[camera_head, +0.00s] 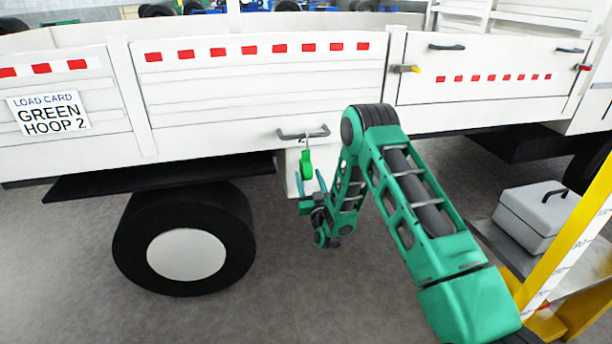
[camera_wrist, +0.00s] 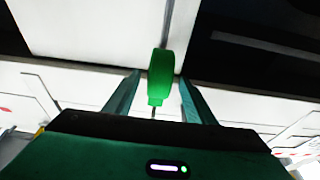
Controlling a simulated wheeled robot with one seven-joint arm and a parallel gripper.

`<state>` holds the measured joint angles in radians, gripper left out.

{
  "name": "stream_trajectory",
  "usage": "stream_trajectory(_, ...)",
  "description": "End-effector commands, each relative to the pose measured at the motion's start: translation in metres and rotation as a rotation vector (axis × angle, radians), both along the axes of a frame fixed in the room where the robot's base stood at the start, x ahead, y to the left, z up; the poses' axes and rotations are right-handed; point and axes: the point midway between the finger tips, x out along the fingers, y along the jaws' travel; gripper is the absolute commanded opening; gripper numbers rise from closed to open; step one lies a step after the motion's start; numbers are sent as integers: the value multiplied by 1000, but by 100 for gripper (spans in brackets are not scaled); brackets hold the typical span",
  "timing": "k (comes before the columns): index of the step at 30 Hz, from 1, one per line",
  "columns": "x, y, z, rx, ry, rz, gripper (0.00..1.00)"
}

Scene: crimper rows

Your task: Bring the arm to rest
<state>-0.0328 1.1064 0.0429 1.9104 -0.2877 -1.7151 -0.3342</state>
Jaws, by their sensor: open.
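My gripper (camera_head: 311,188) is in front of the white truck's side in the head view, below a dark handle (camera_head: 303,134). A green hoop-like tag (camera_head: 306,163) hangs just under that handle, at and slightly above my fingertips. In the wrist view my two gripper fingers (camera_wrist: 153,92) stand apart, and the green piece (camera_wrist: 161,75) shows between them with a gap on both sides. My fingers do not appear to touch it. My arm is folded, with its elbow raised near the truck panel.
The white truck side (camera_head: 250,90) fills the background. A card (camera_head: 48,114) on it reads "LOAD CARD GREEN HOOP 2". A wheel (camera_head: 185,240) stands left of my gripper. A grey case (camera_head: 538,214) rests at right by a yellow post (camera_head: 585,240). Floor at centre is clear.

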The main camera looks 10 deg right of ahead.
Motion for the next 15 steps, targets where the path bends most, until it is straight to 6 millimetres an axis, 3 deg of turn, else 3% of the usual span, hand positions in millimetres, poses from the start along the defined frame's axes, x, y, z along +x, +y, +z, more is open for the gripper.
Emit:
stream_trajectory(9, -55, 1, -15, 0, 3, 1, 50)
stream_trajectory(15, -71, 1, -19, -2, 2, 0, 50)
